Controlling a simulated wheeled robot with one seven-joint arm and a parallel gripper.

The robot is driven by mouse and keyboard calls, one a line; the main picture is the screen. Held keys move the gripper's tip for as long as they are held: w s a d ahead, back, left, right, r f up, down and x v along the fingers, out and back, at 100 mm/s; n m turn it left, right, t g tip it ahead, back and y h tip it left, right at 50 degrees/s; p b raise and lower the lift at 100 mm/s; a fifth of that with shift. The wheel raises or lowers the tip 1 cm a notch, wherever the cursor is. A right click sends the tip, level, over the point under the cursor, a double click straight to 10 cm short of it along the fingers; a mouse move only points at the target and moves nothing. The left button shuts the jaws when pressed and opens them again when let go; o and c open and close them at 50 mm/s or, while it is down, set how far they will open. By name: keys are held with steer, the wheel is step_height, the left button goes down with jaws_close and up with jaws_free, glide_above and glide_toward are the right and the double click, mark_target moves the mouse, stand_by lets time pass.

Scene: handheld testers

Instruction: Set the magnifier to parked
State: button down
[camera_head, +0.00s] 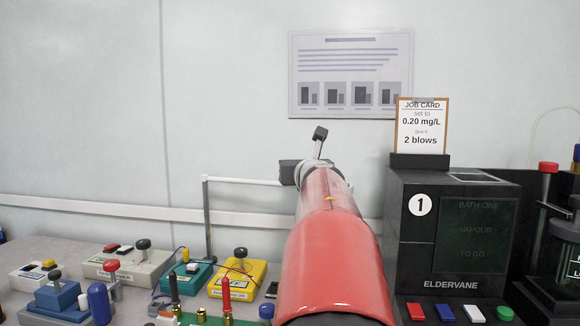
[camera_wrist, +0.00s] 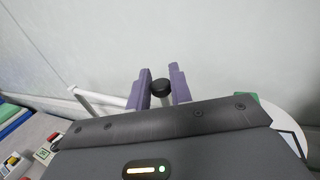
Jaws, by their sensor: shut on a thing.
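My gripper (camera_wrist: 159,92) has its two purple fingers shut on a small black knob (camera_wrist: 160,86) in the wrist view. A white rod (camera_wrist: 98,97) runs from the left toward the fingers. In the head view the magnifier's white arm (camera_head: 243,181) extends level from a dark upright post (camera_head: 207,220) and passes behind my gripper's dark body. A white rounded edge (camera_wrist: 284,118) shows at the right of the wrist view, partly hidden by my gripper body; I cannot tell whether it is the magnifier's head. The fingertips and lens are hidden in the head view.
A black Eldervane tester (camera_head: 462,240) with a job card (camera_head: 422,127) stands close to my arm's right. Several small testers, including a yellow one (camera_head: 238,279) and a teal one (camera_head: 187,276), crowd the bench at left. The wall is close behind.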

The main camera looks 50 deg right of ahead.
steer(key=shift+w+d+r+n+t+y+b, duration=0.2)
steer(key=shift+d+n+t+y+b, duration=0.15)
steer(key=shift+y, duration=0.25)
steer(key=c, duration=1.3)
jaws_free()
steer(key=shift+w+d+f, duration=0.1)
steer(key=shift+d+f, duration=0.05)
steer(key=shift+d, duration=0.1)
steer(key=v, duration=0.7)
steer(key=shift+s+a, duration=0.25)
steer(key=shift+s, duration=0.1)
